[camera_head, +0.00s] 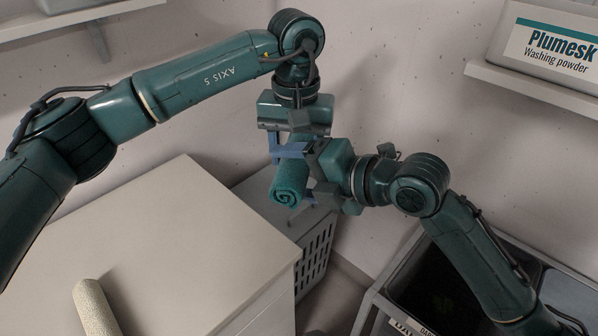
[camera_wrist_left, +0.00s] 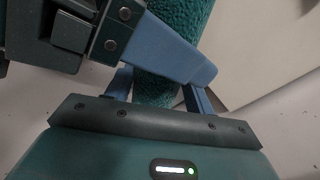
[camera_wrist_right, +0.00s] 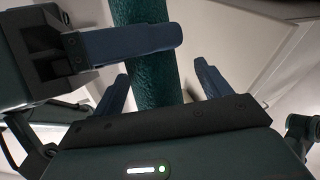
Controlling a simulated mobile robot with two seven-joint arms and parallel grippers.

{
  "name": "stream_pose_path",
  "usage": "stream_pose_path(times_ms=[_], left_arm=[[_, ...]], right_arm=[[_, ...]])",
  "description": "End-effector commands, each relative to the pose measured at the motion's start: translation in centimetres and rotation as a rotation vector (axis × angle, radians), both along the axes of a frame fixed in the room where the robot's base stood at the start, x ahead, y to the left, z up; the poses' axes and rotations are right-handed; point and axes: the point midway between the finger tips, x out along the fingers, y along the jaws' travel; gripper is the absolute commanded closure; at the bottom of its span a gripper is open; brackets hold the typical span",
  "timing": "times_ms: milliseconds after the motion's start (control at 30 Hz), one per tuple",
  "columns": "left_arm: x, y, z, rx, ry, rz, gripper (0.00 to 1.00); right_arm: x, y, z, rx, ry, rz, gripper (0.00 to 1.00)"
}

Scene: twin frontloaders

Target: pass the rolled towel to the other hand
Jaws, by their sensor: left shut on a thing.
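The rolled towel (camera_head: 291,180) is teal, held in the air in the middle of the head view with its spiral end facing me. My left gripper (camera_head: 289,156) comes from above and is shut on it. My right gripper (camera_head: 300,178) comes from the right, with its fingers reaching around the towel. In the right wrist view the towel (camera_wrist_right: 152,75) runs between the right fingers, with a gap beside the right-hand one, so that gripper looks open. The towel also shows in the left wrist view (camera_wrist_left: 158,88), partly hidden by a right finger.
A pale cabinet top (camera_head: 170,240) is at lower left, with a cream roll (camera_head: 95,308) on it. A grey slatted basket (camera_head: 314,255) stands behind it. A cart with dark bins (camera_head: 440,285) is at lower right. A washing powder box (camera_head: 548,45) sits on a wall shelf.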

Motion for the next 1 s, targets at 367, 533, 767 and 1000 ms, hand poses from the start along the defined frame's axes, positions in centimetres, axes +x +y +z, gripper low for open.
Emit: stream_pose_path(times_ms=[367,533,767,1000], left_arm=[[0.04,0.06,0.08,0.001,-0.001,0.001,0.71],[0.10,0.15,0.18,0.002,-0.003,0.001,0.71],[0.12,0.19,0.22,0.002,-0.003,0.002,0.32],[0.05,0.07,0.09,0.001,-0.001,0.001,0.21]], right_arm=[[0.00,-0.08,-0.11,-0.003,0.003,-0.001,0.55],[0.02,-0.16,-0.33,-0.007,0.007,-0.003,0.69],[0.04,-0.19,-0.34,-0.008,0.007,-0.004,0.74],[0.01,-0.10,-0.10,-0.003,0.002,-0.002,0.74]])
